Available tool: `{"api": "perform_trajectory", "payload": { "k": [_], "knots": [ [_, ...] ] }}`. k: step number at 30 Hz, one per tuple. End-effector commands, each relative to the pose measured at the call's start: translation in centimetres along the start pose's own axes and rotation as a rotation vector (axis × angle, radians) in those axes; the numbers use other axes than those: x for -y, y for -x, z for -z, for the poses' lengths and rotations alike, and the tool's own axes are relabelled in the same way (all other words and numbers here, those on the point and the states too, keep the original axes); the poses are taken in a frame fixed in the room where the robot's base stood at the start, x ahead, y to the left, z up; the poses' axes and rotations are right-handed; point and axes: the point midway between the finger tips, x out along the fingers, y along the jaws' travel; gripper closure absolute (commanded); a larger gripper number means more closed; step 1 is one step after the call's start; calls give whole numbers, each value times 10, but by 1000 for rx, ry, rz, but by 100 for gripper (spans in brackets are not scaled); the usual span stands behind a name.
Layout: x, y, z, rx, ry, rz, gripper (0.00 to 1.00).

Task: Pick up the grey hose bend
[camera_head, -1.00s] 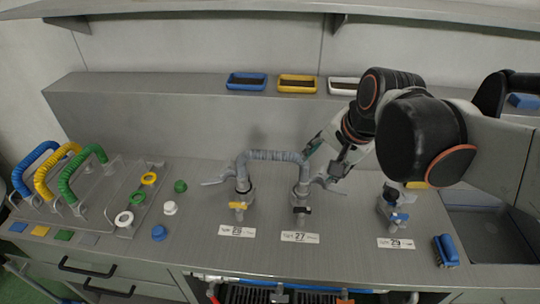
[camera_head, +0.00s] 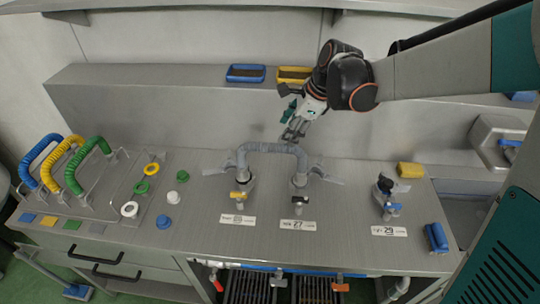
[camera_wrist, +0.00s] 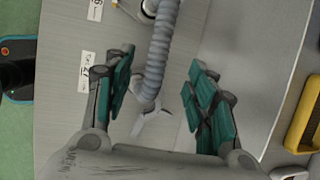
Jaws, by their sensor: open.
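The grey hose bend (camera_head: 270,147) is a ribbed hose in an arch, its two ends on the pipe fittings behind labels 26 and 27. It also shows in the wrist view (camera_wrist: 160,50), running down between my fingers from the top edge. My gripper (camera_head: 293,134) is open above and just behind the right part of the bend. In the wrist view my gripper (camera_wrist: 165,95) has its teal-padded fingers apart, one to each side of the hose, with no contact visible. The fitting below the bend is partly hidden.
Blue, yellow and green hose bends (camera_head: 88,165) stand on a rack at left, beside loose rings and caps. A third fitting (camera_head: 387,197) stands at label 29, near a blue brush (camera_head: 436,238) and a yellow sponge (camera_head: 410,170). Trays (camera_head: 246,73) line the back ledge.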

Motion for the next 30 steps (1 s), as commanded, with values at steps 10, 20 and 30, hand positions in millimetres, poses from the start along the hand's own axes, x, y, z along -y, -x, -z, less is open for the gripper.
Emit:
{"api": "perform_trajectory", "payload": {
  "k": [10,20,30],
  "knots": [
    [0,-55,0,-1,3,0,49],
    [-1,-79,-3,-1,4,0,49],
    [-1,-111,-5,-1,3,1,49]
  ]
}}
